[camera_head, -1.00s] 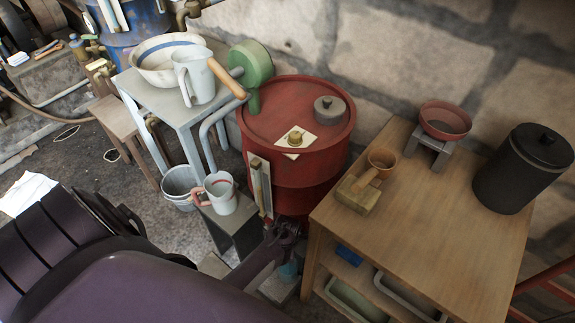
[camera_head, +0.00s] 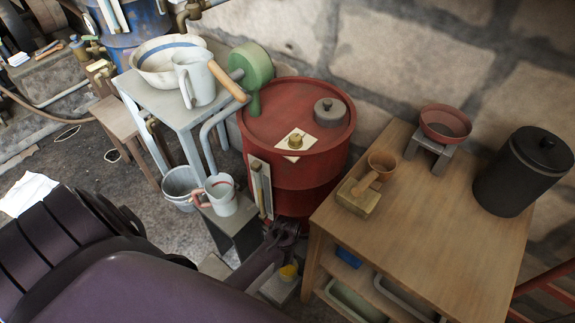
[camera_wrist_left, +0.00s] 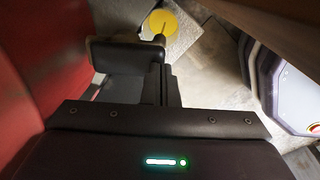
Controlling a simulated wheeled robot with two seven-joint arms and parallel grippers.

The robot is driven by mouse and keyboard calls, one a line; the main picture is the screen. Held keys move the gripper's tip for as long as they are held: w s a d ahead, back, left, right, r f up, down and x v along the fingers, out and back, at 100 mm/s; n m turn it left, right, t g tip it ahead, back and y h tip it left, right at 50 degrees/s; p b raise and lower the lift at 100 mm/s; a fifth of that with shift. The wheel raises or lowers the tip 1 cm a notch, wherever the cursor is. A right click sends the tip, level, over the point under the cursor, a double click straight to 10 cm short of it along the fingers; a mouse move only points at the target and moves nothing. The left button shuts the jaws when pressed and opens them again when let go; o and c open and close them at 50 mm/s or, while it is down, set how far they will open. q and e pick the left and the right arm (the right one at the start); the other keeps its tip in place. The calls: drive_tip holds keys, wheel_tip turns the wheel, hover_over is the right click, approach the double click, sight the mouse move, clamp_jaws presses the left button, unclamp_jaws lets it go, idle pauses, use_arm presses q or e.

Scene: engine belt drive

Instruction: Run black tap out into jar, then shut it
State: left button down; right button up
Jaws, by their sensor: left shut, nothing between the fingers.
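The red drum (camera_head: 310,165) stands against the wall, and its side fills the left of the left wrist view (camera_wrist_left: 30,80). My left gripper (camera_head: 286,232) is low at the drum's front; its fingers (camera_wrist_left: 163,85) are shut and empty in the left wrist view. A dark block (camera_wrist_left: 115,54) beside them may be part of the black tap; I cannot tell tap from finger clearly. A round yellow surface (camera_wrist_left: 162,23), apparently the jar's contents, lies beyond the fingers, with a thin dark line over it. It also shows in the head view (camera_head: 289,272). My right gripper is out of view.
A wooden table (camera_head: 440,235) stands close on the right, with a dark lidded pot (camera_head: 522,172) and a red bowl (camera_head: 445,122). A pale stand (camera_head: 160,100) on the left carries a basin and jug. A mug (camera_head: 221,195) sits left of the drum.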

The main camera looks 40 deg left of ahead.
use_arm(q)
wheel_tip(320, 180, up, 6)
drive_tip(key=p, duration=0.1)
drive_tip(key=shift+d+r, duration=0.15)
drive_tip(key=shift+d, duration=0.1)
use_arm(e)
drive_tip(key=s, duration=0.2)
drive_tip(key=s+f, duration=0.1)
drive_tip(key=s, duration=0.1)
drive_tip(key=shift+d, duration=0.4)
use_arm(q)
drive_tip(key=shift+a, duration=0.1)
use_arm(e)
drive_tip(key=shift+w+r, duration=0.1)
